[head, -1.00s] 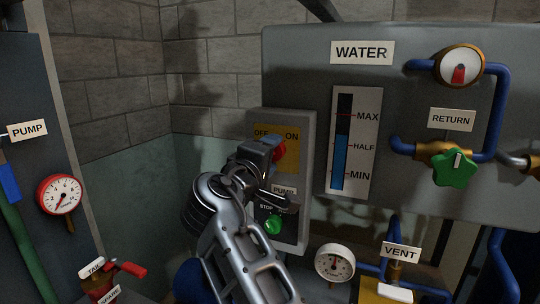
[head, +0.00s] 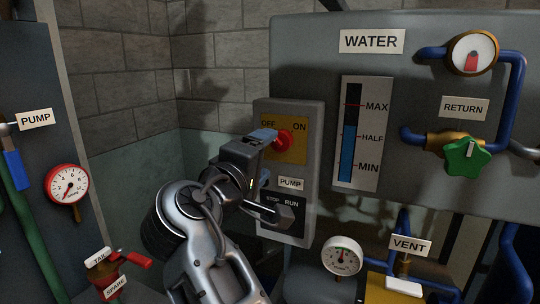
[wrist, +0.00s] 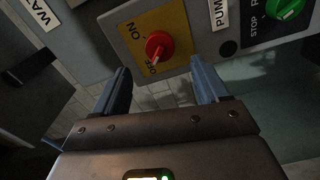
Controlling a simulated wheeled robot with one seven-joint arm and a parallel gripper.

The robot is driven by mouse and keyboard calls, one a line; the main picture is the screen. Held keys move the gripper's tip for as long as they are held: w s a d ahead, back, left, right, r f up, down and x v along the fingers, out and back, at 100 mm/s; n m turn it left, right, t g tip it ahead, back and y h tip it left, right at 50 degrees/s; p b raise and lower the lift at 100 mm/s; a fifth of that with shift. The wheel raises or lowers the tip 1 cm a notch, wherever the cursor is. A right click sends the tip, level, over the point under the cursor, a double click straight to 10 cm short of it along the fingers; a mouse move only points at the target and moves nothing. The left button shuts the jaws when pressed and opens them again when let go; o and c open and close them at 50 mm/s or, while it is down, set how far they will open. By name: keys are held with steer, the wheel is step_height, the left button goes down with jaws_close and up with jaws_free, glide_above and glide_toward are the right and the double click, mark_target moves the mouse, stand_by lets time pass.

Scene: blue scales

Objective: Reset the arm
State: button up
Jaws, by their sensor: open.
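My gripper (head: 268,157) is in front of the grey pump switch box, and its two fingers are apart with nothing between them. In the wrist view my gripper (wrist: 162,82) points toward the red knob (wrist: 158,46), which sits beyond the fingertips on a yellow ON/OFF plate (wrist: 180,22). The knob's pale mark appears to be on the OFF side. In the head view the red knob (head: 284,143) shows just right of the upper finger. My arm hides the lower left of the switch box (head: 315,125).
A WATER panel (head: 300,50) with a level gauge (head: 360,133) and a green RETURN valve (head: 467,157) stands right of the box. A round dial (head: 342,256) and blue pipes lie below. A red-rimmed gauge (head: 68,184) and a red-handled tap (head: 133,257) are at left.

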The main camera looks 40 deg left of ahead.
steer(key=shift+s+d, duration=0.1)
steer(key=shift+s, duration=0.2)
steer(key=shift+f, duration=0.1)
steer(key=d+f+g, duration=0.2)
steer(key=d+f, duration=0.3)
steer(key=f, duration=0.6)
steer(key=s+d+f+m+g+y, duration=0.1)
steer(key=s+d+f+m, duration=0.2)
steer(key=s+d+f, duration=0.5)
steer(key=s+d+f+m+g, duration=0.1)
steer(key=s+d+f+m, duration=0.25)
steer(key=d+f, duration=0.9)
steer(key=s+d+r+m+t+h, duration=0.1)
steer(key=s+d+r+m+h, duration=0.2)
steer(key=s+d+m, duration=1.2)
steer(key=s+d+r+n+h, duration=0.2)
steer(key=s+d+r, duration=0.3)
steer(key=s+d, duration=0.7)
steer(key=shift+r+n, duration=0.4)
steer(key=shift+n, duration=0.05)
